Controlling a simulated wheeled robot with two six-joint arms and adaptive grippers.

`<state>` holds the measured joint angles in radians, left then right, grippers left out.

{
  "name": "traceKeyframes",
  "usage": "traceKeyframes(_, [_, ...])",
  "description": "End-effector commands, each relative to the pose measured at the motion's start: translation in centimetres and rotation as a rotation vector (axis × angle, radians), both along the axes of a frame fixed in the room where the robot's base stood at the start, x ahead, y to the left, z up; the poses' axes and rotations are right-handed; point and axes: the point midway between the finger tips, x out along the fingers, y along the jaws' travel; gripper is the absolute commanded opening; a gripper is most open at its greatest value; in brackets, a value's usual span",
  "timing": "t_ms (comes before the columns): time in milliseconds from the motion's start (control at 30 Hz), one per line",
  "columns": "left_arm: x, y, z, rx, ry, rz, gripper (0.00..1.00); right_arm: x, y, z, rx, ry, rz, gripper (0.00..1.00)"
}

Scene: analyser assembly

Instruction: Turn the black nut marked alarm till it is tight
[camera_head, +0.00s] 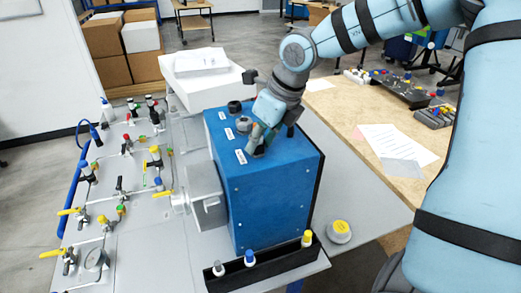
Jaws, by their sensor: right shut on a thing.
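The blue analyser box (275,195) stands on the grey table. My right gripper (259,142) reaches down from the upper right onto the front end of the box top. It is shut on a black nut there, mostly hidden by the fingers. I cannot read whether this is the one marked alarm. My left gripper is not in view.
A grey panel (150,235) with valves, pipes and yellow handles lies to the left. A black rack (270,268) with capped bottles stands in front of the box. A yellow-topped round item (339,231) is at right. A wooden bench (345,112) with papers stands behind right.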

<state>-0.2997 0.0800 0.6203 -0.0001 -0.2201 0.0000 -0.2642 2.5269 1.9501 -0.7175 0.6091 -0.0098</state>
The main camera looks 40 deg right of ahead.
Motion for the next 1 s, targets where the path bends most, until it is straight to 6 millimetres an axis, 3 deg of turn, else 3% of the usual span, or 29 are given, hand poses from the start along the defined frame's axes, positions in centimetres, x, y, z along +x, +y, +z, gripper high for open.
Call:
traceKeyframes(400, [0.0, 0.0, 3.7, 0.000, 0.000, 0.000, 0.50, -0.2, 0.2, 0.5, 0.002, 0.008, -0.185, 0.02])
traceKeyframes(867, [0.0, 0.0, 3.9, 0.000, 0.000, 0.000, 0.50, 0.0, 0.1, 0.2, 0.003, 0.002, -0.207, 0.02])
traceKeyframes(900, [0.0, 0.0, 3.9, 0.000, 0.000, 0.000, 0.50, 0.0, 0.1, 0.2, 0.003, 0.002, -0.207, 0.31])
traceKeyframes(1000, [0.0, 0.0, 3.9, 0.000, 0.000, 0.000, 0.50, -0.1, 0.2, 0.2, 0.003, 0.002, -0.206, 0.47])
